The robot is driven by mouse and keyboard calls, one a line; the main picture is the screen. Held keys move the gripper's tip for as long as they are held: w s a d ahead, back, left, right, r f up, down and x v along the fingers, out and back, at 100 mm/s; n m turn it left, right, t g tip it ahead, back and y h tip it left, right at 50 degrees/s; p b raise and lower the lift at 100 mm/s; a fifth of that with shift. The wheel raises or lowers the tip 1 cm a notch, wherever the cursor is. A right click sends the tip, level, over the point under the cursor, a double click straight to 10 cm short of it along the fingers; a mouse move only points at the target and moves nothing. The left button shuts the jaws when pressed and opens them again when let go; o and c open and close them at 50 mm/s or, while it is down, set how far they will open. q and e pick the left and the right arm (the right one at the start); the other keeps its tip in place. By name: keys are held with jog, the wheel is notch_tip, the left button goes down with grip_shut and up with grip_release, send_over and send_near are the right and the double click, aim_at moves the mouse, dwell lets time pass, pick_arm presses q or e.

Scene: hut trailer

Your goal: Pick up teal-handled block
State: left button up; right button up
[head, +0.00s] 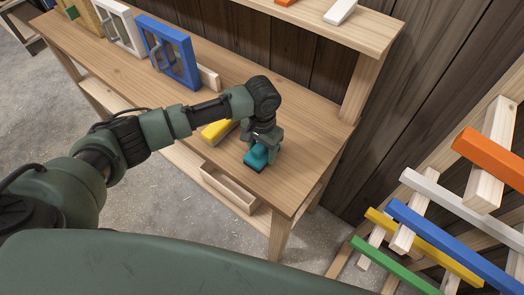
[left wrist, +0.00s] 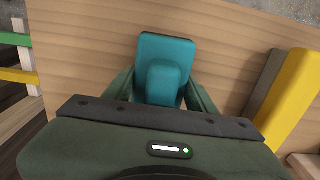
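The teal-handled block (left wrist: 165,48) lies on the wooden workbench, its raised teal handle (left wrist: 163,82) facing the left wrist camera. In the head view the block (head: 258,158) shows just below my left gripper (head: 264,144), near the bench's right end. My left gripper (left wrist: 161,88) is open in the left wrist view. One finger stands on each side of the handle, with a strip of teal base visible between. The fingertips are partly hidden, so contact cannot be told. My right gripper is not in view.
A yellow block (head: 217,130) lies beside my left arm. Blue (head: 168,52) and white (head: 120,26) framed pieces with handles stand at the bench's back left. A shelf (head: 335,22) rises behind. A rack with coloured bars (head: 435,235) stands at the right.

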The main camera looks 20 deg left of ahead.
pick_arm(q)
jog(key=shift+c, duration=0.3)
jog(key=shift+r, duration=0.15)
jog(key=shift+r, duration=0.25)
jog(key=shift+r+b, duration=1.4)
jog(key=shift+r, duration=8.25)
